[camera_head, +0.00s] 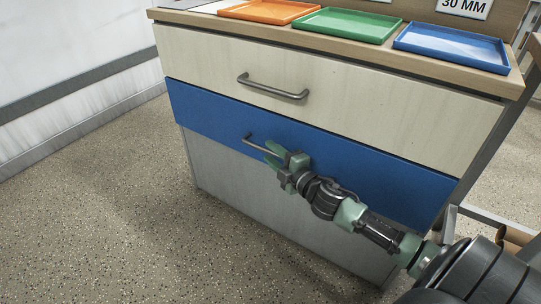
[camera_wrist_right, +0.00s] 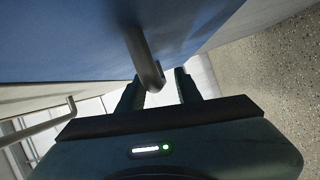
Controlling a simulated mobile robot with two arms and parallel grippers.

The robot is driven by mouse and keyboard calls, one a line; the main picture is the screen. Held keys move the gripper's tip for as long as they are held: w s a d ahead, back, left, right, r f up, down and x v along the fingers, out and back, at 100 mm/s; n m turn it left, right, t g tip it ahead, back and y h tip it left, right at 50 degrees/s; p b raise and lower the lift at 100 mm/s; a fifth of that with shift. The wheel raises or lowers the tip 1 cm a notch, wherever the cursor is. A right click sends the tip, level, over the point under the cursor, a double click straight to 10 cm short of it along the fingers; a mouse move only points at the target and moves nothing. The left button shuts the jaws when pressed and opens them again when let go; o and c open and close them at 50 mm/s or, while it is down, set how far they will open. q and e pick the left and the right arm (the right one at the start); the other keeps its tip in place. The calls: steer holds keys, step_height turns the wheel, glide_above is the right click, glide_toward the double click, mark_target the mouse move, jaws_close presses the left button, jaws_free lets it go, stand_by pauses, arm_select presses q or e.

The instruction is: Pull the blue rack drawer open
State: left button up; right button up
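The blue drawer (camera_head: 215,112) is the middle front of a cabinet, under a pale wood drawer, and looks flush with it. Its grey bar handle (camera_head: 250,141) shows at its left end; my right gripper hides the rest. My right gripper (camera_head: 271,153) is at the handle, with its green fingers pointing toward the drawer front. In the right wrist view, the handle (camera_wrist_right: 146,62) lies between the two spread fingers (camera_wrist_right: 160,88), with a gap visible beside the right finger. My left gripper is not in view.
The pale upper drawer (camera_head: 340,98) has its own grey handle (camera_head: 272,90). Orange (camera_head: 268,12), green (camera_head: 345,27) and blue (camera_head: 452,48) trays sit on the countertop. Speckled floor in front and to the left is clear. A metal frame stands at the right.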

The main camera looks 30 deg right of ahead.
steer(key=shift+w, duration=0.55)
jaws_close()
stand_by(1.1)
